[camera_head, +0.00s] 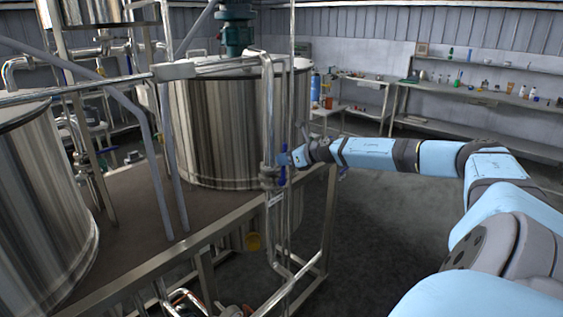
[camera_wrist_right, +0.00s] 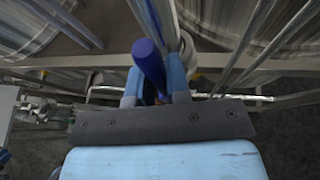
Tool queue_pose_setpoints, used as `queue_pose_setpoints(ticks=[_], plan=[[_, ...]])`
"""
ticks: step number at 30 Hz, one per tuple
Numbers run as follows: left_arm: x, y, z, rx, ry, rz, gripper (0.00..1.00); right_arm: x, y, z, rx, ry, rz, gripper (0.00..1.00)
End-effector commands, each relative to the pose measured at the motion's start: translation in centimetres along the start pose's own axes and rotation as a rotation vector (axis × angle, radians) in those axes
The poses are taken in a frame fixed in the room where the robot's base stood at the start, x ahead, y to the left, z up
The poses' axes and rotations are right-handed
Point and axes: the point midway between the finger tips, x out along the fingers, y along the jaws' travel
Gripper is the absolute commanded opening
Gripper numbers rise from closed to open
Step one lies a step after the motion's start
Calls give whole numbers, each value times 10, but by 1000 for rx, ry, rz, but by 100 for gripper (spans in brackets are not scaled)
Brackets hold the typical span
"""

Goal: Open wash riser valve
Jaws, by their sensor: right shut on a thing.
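The wash riser valve has a blue lever handle (camera_head: 283,166) on a vertical steel riser pipe (camera_head: 268,110) in front of the large tank. The handle stands upright along the pipe in the head view. In the right wrist view the blue handle (camera_wrist_right: 149,65) runs up between the fingers. My right gripper (camera_head: 291,159) reaches in from the right and is at the handle. In the wrist view my right gripper (camera_wrist_right: 156,92) is shut on the handle, one finger on each side. The valve body is partly hidden behind it. My left gripper is not in view.
A large steel tank (camera_head: 215,125) stands just behind the riser, and another tank (camera_head: 35,200) is at the left. A metal frame rail (camera_head: 215,232) runs below. Shelves with bottles (camera_head: 490,95) are along the back wall. The floor at right is clear.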

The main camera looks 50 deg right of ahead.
Motion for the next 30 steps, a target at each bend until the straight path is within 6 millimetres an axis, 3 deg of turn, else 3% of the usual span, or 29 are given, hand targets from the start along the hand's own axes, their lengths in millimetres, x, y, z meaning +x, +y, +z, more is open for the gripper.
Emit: queue_pose_setpoints(ticks=[16,17,20,30], plan=[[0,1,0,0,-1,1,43,-1,-3,2,-8,-2,-3,0],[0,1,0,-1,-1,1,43,-1,-3,2,-8,-2,-3,21],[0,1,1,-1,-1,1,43,-1,-3,2,-8,-2,-3,42],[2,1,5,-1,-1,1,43,-1,-4,-1,-8,1,-4,42]])
